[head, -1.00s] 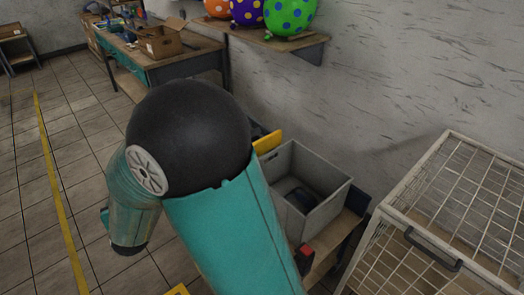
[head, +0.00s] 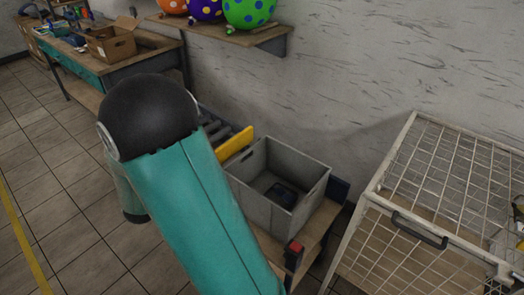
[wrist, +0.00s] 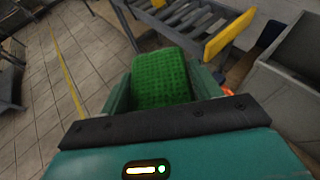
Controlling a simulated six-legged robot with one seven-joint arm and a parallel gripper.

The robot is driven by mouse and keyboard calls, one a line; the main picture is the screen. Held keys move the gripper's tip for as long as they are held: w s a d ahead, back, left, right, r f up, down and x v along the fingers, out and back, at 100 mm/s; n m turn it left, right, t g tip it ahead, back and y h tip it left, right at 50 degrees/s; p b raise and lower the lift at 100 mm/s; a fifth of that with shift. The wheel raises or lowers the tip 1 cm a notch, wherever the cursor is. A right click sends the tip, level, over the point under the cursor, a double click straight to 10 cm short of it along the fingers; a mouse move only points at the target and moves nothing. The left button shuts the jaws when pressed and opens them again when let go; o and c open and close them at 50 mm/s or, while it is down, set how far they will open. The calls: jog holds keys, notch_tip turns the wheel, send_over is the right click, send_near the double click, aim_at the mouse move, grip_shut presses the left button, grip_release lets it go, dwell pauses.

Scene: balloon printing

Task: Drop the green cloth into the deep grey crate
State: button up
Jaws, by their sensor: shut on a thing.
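The green cloth (wrist: 160,80) is held between the fingers of my gripper (wrist: 162,92) in the wrist view, and the gripper is shut on it. The deep grey crate (head: 307,203) stands on a low wooden bench in the head view, open at the top, with a dark object (head: 280,194) lying inside. Part of the crate (wrist: 292,85) also shows at the right of the wrist view, so the cloth is to its left and not over it. In the head view my arm hides the gripper and the cloth.
A yellow bar (head: 234,145) and a roller conveyor (wrist: 185,20) lie beside the crate. A white wire cage (head: 440,190) stands to its right. A red-topped post (head: 294,249) is at the bench's front. A shelf with spotted balloons (head: 225,31) hangs behind.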

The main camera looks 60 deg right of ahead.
jog(key=s+d+f+m+g+h, duration=0.25)
jog(key=s+d, duration=0.25)
jog(key=d, duration=0.6)
jog(key=s+d+f+m+g+h, duration=0.1)
jog(key=s+d+f+m+g, duration=0.15)
jog(key=s+d, duration=0.65)
jog(key=s+d+f+m+g, duration=0.1)
jog(key=s+d+m+g, duration=0.2)
jog(key=s+d, duration=0.45)
jog(key=s+d+f+m+g, duration=0.25)
jog(key=s+d, duration=0.25)
jog(key=d, duration=0.5)
jog(key=shift+g+h, duration=0.25)
jog(key=shift+h, duration=0.1)
jog(key=shift+w+a+f, duration=0.1)
jog(key=shift+a+f, duration=0.05)
jog(key=shift+f, duration=1)
jog(key=shift+w+a+f, duration=0.1)
jog(key=shift+a+f, duration=0.05)
jog(key=shift+f, duration=0.95)
jog(key=o, duration=1.1)
jog(key=shift+c, duration=0.2)
jog(key=v, duration=1.3)
jog(key=shift+a+r, duration=0.25)
jog(key=shift+a, duration=0.1)
